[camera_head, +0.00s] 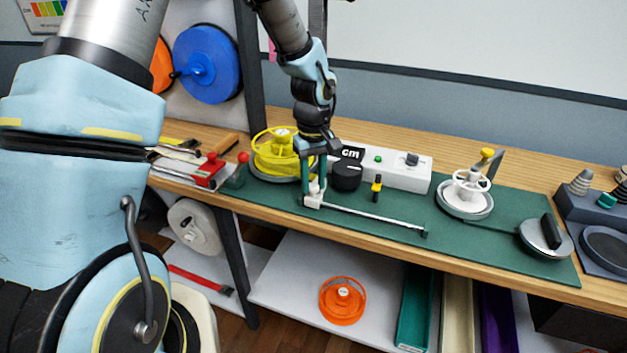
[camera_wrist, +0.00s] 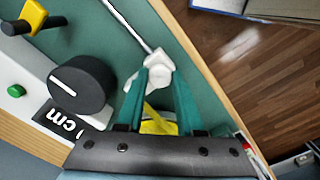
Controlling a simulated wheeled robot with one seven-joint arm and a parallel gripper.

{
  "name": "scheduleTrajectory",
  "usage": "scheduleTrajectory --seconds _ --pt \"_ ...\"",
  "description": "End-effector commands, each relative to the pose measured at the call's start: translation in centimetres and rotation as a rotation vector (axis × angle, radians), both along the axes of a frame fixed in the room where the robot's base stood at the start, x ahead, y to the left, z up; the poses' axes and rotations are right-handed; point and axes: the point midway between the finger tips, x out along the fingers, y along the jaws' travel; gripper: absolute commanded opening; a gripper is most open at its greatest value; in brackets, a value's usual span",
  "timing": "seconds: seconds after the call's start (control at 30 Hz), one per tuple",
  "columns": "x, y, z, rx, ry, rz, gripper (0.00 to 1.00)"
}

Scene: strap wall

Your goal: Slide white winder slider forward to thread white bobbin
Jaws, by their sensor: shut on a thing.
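The white winder slider (camera_head: 313,199) sits at the left end of a thin metal rail (camera_head: 375,217) along the front of the green mat. My gripper (camera_head: 312,187) points down with its green fingers shut on the slider; the wrist view shows the slider (camera_wrist: 158,72) between the fingertips (camera_wrist: 160,88). The white bobbin (camera_head: 468,183) stands upright on a round grey base farther right. I cannot make out a strap between slider and bobbin. A yellow bobbin (camera_head: 275,152) is just behind and left of my gripper.
A white control box (camera_head: 395,172) with a black knob (camera_head: 346,177) and a small yellow-handled lever (camera_head: 376,188) stands behind the rail. A grey disc with a black grip (camera_head: 545,238) is at the mat's right. A red clamp (camera_head: 210,170) lies left. The mat (camera_head: 330,228) before the rail is clear.

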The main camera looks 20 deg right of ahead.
Motion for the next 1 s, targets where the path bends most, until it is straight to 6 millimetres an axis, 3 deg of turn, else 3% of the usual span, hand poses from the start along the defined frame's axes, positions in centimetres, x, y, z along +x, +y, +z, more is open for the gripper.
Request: scheduleTrajectory --seconds 0.37,0.53,0.67,1.0 --pt "0.0 -0.1 0.0 0.000 -0.001 0.000 0.00" --pt "-0.9 -1.1 -0.1 -0.001 -0.001 -0.003 0.00" --pt "-2.7 -2.9 -0.3 -0.003 -0.002 -0.007 0.00" --pt "-9.7 -10.4 -0.3 -0.003 0.000 -0.009 0.00"
